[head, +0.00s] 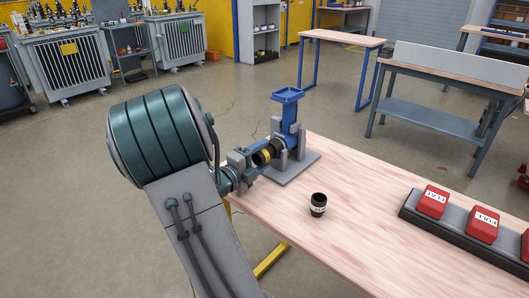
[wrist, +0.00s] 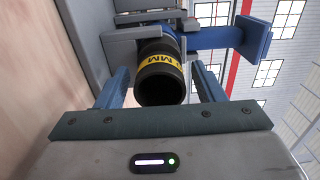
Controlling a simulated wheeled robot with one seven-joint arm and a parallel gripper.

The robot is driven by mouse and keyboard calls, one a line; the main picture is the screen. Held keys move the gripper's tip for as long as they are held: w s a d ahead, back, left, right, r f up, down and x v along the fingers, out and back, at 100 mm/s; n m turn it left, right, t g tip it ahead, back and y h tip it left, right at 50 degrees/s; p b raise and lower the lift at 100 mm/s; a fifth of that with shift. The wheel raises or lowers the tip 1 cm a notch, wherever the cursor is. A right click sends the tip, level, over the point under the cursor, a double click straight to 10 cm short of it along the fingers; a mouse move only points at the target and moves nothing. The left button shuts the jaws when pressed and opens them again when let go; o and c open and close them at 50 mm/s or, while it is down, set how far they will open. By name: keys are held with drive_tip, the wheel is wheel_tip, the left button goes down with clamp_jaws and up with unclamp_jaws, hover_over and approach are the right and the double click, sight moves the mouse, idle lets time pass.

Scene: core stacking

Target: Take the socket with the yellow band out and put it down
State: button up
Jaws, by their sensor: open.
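The black socket with the yellow band (head: 262,155) lies on its side, seated at the near-left side of a grey and blue fixture (head: 289,108). In the wrist view the socket (wrist: 160,82) points its dark open end toward me, with its far end hidden in the fixture's grey bracket (wrist: 133,45). My gripper (head: 250,160) is at the socket's outer end. In the wrist view the blue fingers of my gripper (wrist: 163,85) are open, one on each side of the socket, with visible gaps. A second black socket with a white label (head: 318,205) stands upright on the wooden table (head: 360,235).
A dark tray (head: 405,211) with several red labelled blocks (head: 433,201) lies along the table's right side. The wood between the fixture and the tray is clear apart from the standing socket. The table's left edge runs below my arm.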

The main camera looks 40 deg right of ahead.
drive_tip(key=c, duration=1.2)
drive_tip(key=shift+c, duration=0.2)
drive_tip(key=shift+a, duration=0.15)
drive_tip(key=shift+s+a+f+p, duration=0.1)
drive_tip(key=shift+s+a+p, duration=0.05)
drive_tip(key=shift+a+p, duration=1.7)
drive_tip(key=shift+a+b, duration=0.3)
drive_tip(key=shift+a, duration=0.05)
